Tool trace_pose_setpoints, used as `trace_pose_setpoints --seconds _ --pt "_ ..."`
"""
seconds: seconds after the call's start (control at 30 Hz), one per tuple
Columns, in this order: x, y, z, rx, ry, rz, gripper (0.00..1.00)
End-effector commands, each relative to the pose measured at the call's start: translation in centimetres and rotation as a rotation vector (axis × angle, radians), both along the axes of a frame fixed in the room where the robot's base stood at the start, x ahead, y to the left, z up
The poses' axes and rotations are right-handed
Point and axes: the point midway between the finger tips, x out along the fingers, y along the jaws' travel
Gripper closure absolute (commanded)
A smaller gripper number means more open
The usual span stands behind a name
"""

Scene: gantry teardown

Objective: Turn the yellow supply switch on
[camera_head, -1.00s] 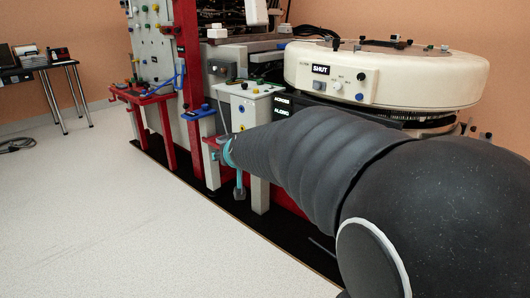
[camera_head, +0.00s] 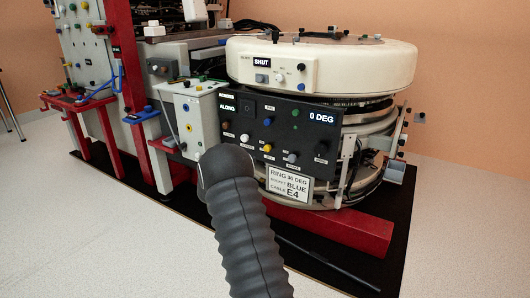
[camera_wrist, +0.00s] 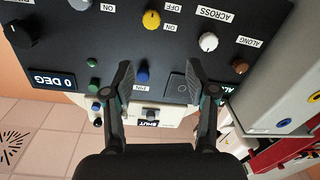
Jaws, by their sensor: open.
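The yellow switch (camera_wrist: 151,19) is a round knob on a black control panel (camera_wrist: 120,45). It stands near the top of the wrist view, which shows the panel upside down, with OFF and ON labels beside it. It also shows in the head view (camera_head: 267,147), low on the panel. My gripper (camera_wrist: 160,66) is open and empty. Its two fingers point at the panel, with a blue button (camera_wrist: 142,74) between them in the picture. The yellow knob lies beyond the fingertips, apart from them. In the head view my arm hides the gripper.
A white knob (camera_wrist: 208,41), a brown knob (camera_wrist: 240,66) and a black knob (camera_wrist: 21,36) are on the same panel. A cream ring housing (camera_head: 345,62) overhangs it. A white box (camera_head: 190,118) stands left of it. Floor in front is open.

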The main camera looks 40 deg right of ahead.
Motion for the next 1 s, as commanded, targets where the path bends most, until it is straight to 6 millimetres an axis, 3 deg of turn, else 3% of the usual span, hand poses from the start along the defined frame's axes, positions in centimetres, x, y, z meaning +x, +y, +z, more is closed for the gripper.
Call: trace_pose_setpoints --seconds 0.1,0.27,0.8,1.0 --pt "-0.5 -0.9 -1.2 -0.021 0.011 -0.043 0.43" --pt "-0.3 -2.0 -1.4 -0.027 0.013 -0.058 0.43" --pt "3.2 -10.7 -1.4 -0.027 0.012 -0.056 0.43" --pt "4.2 -12.8 -1.4 -0.027 0.013 -0.054 0.43"
